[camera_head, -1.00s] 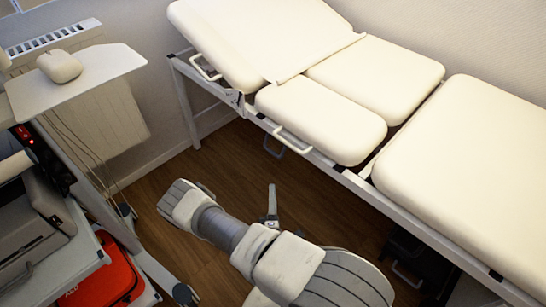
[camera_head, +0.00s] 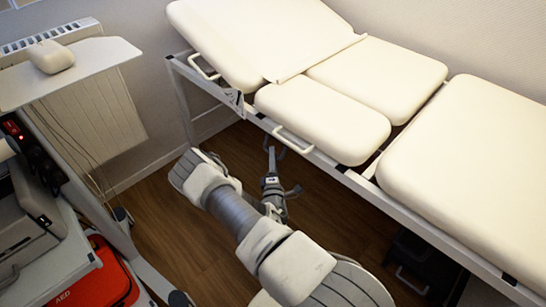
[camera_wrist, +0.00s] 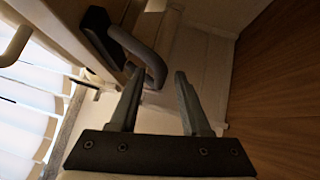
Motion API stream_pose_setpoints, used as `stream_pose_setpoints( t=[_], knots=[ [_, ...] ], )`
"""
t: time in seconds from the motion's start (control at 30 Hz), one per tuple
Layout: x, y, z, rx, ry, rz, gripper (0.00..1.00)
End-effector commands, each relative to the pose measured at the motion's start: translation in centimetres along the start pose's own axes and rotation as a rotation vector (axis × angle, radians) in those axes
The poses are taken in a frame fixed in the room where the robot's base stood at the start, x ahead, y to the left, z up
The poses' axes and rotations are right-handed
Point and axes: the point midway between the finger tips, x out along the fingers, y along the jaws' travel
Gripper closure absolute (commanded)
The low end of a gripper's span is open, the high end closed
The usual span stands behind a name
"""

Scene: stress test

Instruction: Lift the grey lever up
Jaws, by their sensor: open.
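The grey lever (camera_wrist: 143,50) is a dark, bent handle on the bed frame. It is at the upper middle of the wrist view, with its curved end just beyond the gap between my fingertips. My gripper (camera_wrist: 158,76) is open and its gap looks empty. I cannot tell whether a finger touches the lever. In the head view, my gripper (camera_head: 271,152) is beside the bed's lower edge, below the white handle. The lever there is small and partly hidden by my gripper.
The padded bed (camera_head: 325,110) has white handles (camera_head: 293,140) along its near side rail. A second light handle (camera_wrist: 16,46) is at the left of the wrist view. A cart with a red AED bag (camera_head: 100,283) stands at lower left. Wooden floor between is open.

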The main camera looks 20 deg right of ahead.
Motion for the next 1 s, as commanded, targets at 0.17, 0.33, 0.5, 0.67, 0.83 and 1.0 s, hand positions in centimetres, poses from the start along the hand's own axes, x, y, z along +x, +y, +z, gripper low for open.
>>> stream_pose_setpoints(
  t=[0.17, 0.33, 0.5, 0.67, 0.83, 1.0],
  knots=[
    [1.3, 0.0, 0.0, -0.001, 0.0, 0.0, 0.53],
    [1.6, 0.0, 0.0, -0.001, 0.001, 0.0, 0.53],
    [1.5, 0.0, 0.0, -0.001, 0.001, 0.0, 0.6],
    [1.5, 0.0, 0.0, -0.001, 0.001, 0.0, 0.89],
    [1.5, 0.0, 0.0, -0.001, 0.001, 0.0, 1.0],
    [1.5, 0.0, 0.0, -0.001, 0.001, -0.001, 1.0]
  ],
)
